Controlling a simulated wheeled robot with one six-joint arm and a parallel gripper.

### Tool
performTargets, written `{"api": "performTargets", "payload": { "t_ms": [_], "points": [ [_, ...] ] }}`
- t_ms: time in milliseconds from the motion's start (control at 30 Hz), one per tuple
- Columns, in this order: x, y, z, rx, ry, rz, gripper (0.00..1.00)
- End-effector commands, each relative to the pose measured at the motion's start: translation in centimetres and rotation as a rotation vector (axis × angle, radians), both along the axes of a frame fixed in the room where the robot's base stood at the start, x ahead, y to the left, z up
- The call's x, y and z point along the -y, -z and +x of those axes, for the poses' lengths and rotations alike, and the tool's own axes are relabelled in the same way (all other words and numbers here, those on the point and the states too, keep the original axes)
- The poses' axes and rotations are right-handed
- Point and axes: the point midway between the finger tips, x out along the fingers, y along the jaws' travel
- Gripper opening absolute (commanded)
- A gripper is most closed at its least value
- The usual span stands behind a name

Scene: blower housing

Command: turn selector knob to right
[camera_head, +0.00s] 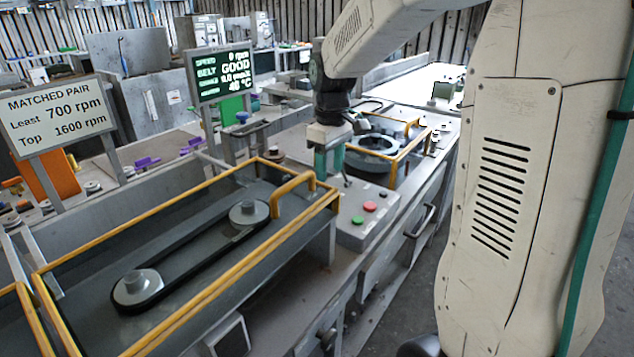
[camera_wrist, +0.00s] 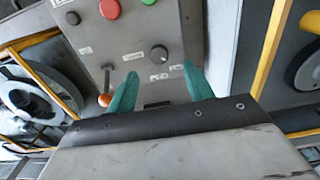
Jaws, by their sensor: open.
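The selector knob (camera_wrist: 159,53) is a small round dark knob on a grey control box, seen in the wrist view with small white labels around it. My gripper (camera_wrist: 158,88) has two green fingers, spread apart and empty. In the head view my gripper (camera_head: 329,160) points down over the far end of the control box (camera_head: 352,238); the knob is hidden there.
The box also carries a red button (camera_head: 369,206), a green button (camera_head: 357,220) and an orange-tipped lever (camera_wrist: 105,99) beside the left finger. A yellow-framed belt guard (camera_head: 290,232) stands left of the box. A display (camera_head: 220,74) reads 0 rpm and GOOD.

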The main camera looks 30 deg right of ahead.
Motion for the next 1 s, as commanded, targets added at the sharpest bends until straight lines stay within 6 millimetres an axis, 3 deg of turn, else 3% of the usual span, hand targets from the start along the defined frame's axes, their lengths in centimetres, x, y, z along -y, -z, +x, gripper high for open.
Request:
{"api": "performTargets", "payload": {
  "t_ms": [167, 600, 967, 1000],
  "points": [
    [0.0, 1.0, 0.0, -0.002, -0.002, 0.0, 0.52],
    [-0.1, 7.2, 0.0, -0.001, -0.003, 0.001, 0.52],
    [0.0, 7.8, 0.0, 0.0, -0.002, 0.0, 0.52],
    [0.0, 7.8, 0.0, 0.0, -0.002, 0.0, 0.41]
  ]
}}
